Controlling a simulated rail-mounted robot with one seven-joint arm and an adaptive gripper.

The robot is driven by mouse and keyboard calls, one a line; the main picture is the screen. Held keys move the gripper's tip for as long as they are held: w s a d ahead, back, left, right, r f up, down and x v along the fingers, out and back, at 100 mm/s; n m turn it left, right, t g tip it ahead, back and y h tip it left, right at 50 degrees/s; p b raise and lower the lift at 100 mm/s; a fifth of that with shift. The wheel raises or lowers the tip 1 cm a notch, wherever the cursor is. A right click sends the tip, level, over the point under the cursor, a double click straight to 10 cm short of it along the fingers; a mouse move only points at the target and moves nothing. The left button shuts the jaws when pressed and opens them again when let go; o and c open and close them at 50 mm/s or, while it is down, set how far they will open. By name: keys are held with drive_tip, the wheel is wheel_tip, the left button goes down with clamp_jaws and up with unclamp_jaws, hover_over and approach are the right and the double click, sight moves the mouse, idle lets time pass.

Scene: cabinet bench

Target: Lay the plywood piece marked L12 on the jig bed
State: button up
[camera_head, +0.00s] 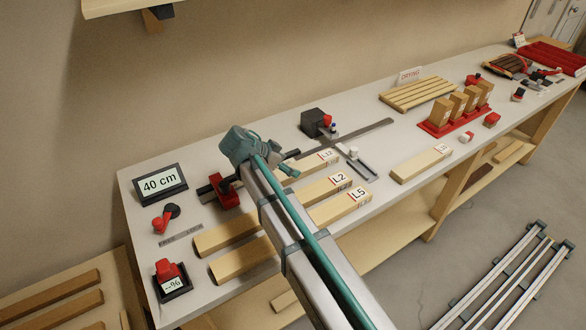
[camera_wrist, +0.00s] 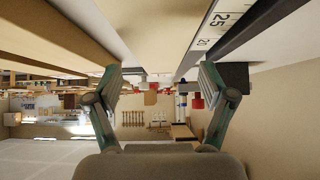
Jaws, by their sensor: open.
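The plywood piece marked L12 (camera_head: 312,165) lies on the bench, with the pieces marked L2 (camera_head: 328,189) and L5 (camera_head: 338,209) in front of it. Part of L12 is hidden behind my gripper (camera_head: 289,170). My gripper is at the left end of L12, and whether it touches it I cannot tell. In the wrist view my gripper (camera_wrist: 160,82) has its fingers spread wide with nothing held between them. A long wooden piece (camera_wrist: 60,35) runs along the left there, its mark not visible. I cannot make out the jig bed for certain.
A red clamp (camera_head: 226,192) on a dark rail stands left of my arm. A ruler (camera_wrist: 212,28) shows in the wrist view. A slatted drying rack (camera_head: 416,94) stands farther right.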

drive_tip(key=b+v, duration=0.1)
drive_tip(key=v, duration=0.8)
